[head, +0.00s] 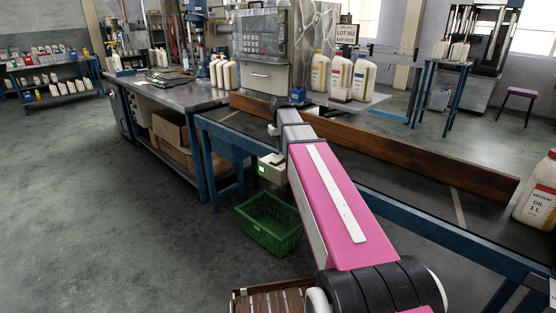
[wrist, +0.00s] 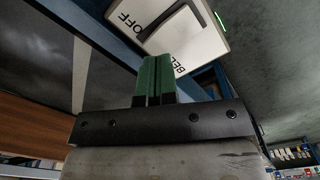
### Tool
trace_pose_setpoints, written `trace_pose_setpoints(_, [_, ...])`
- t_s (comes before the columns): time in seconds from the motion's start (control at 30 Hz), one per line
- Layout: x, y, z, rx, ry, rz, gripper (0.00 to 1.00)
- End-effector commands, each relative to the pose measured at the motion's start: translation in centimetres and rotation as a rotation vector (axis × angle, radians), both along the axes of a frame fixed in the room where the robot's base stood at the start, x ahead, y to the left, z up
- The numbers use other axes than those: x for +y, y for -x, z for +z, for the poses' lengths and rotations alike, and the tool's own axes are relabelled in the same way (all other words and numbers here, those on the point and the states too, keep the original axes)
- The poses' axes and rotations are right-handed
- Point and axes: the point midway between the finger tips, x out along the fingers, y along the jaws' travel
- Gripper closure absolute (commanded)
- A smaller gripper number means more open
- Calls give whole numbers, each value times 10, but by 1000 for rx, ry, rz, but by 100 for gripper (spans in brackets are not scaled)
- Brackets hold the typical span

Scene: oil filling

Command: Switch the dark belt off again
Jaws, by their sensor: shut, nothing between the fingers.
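The dark belt (head: 420,200) runs along a blue frame, with a pale stripe across it. It also shows at the left of the wrist view (wrist: 40,62). A small pale switch box (head: 270,170) with a green-lit face hangs at the belt's near side, left of my arm. In the wrist view the box (wrist: 205,50) fills the upper middle, with "OFF" and part of "BEL" lettering, a dark bar, and a green glow at its edge. My gripper (wrist: 153,62) has its green fingers together, empty, overlapping the box's lower edge; contact is unclear.
A brown wooden guard (head: 390,150) runs along the belt. A medium oil bottle (head: 538,195) stands at the right end. A green crate (head: 270,225) sits on the floor below the switch box. Open floor lies to the left.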

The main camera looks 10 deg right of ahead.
Motion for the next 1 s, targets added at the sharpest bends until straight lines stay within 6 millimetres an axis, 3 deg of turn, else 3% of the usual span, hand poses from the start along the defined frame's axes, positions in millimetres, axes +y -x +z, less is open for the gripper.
trace_pose_setpoints(1.0, [0,0,-9,0,0,0,100])
